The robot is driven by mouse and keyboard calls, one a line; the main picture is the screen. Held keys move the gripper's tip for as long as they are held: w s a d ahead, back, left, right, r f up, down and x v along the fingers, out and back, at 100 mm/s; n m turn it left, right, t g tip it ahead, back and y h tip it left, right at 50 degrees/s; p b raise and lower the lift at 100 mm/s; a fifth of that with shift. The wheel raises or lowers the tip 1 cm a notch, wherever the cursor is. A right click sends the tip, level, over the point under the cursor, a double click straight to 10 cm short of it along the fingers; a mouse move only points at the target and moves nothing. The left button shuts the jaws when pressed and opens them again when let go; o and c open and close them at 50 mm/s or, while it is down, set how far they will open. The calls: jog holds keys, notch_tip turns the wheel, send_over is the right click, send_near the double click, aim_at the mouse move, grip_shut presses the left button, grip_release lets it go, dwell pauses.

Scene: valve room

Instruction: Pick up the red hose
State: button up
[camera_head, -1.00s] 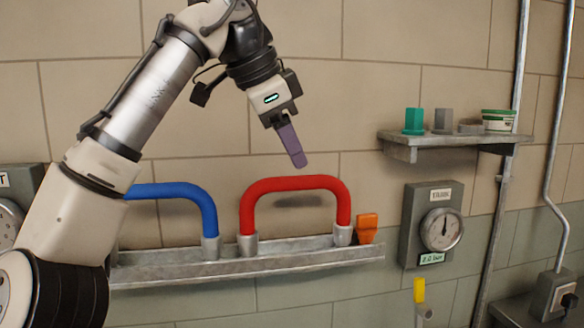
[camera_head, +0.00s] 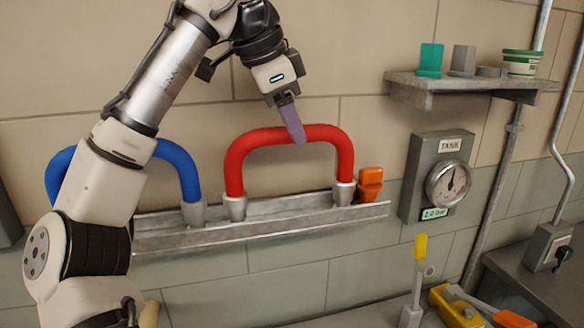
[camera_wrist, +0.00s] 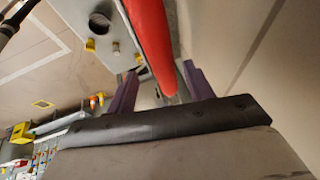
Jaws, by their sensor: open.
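The red hose (camera_head: 240,158) is an upright arch on a grey metal wall rail (camera_head: 260,232), its two ends in grey collars. My gripper (camera_head: 294,128) points down at the top of the arch, and its purple fingers overlap the hose in the head view. In the wrist view, the hose (camera_wrist: 149,38) runs down between the two purple fingers of my gripper (camera_wrist: 160,88). The fingers are open, with a gap visible on the right of the hose. I cannot tell whether the left finger touches it.
A blue hose arch (camera_head: 178,157) stands on the rail to the left, partly behind my arm. An orange block (camera_head: 370,185) is at the rail's right end. A tank gauge (camera_head: 447,184) and a shelf (camera_head: 470,82) with small items are to the right.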

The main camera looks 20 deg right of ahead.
jog(key=x, duration=0.1)
jog(key=p+x, duration=0.1)
jog(key=x, duration=0.2)
jog(key=shift+w+a+f, duration=0.1)
jog(key=shift+w, duration=0.25)
jog(key=shift+d+f, duration=0.2)
jog(key=shift+f, duration=0.3)
jog(key=shift+p, duration=0.3)
grip_shut()
